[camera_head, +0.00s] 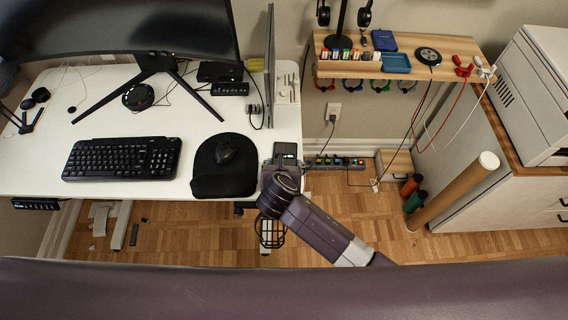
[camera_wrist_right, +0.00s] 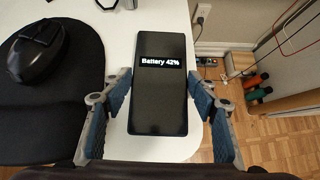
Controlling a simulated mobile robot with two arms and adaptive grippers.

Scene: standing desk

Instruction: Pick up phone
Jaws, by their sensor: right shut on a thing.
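The phone (camera_wrist_right: 159,100) is a dark slab with its screen facing the wrist camera, showing "Battery 42%". In the head view the phone (camera_head: 286,149) shows small at the right edge of the white desk (camera_head: 60,95), just beyond my right gripper (camera_head: 284,162). In the wrist view my right gripper (camera_wrist_right: 161,88) has one blue-padded finger along each long side of the phone and is shut on it. I cannot tell whether the phone still touches the desk. My left gripper is not in view.
A mouse (camera_head: 226,153) on a black mat (camera_head: 207,180) lies just left of the phone. A keyboard (camera_head: 122,158) and a monitor (camera_head: 110,28) stand farther left. Right of the desk, a power strip (camera_head: 338,162) and cardboard tube (camera_head: 455,190) are apart from my arm.

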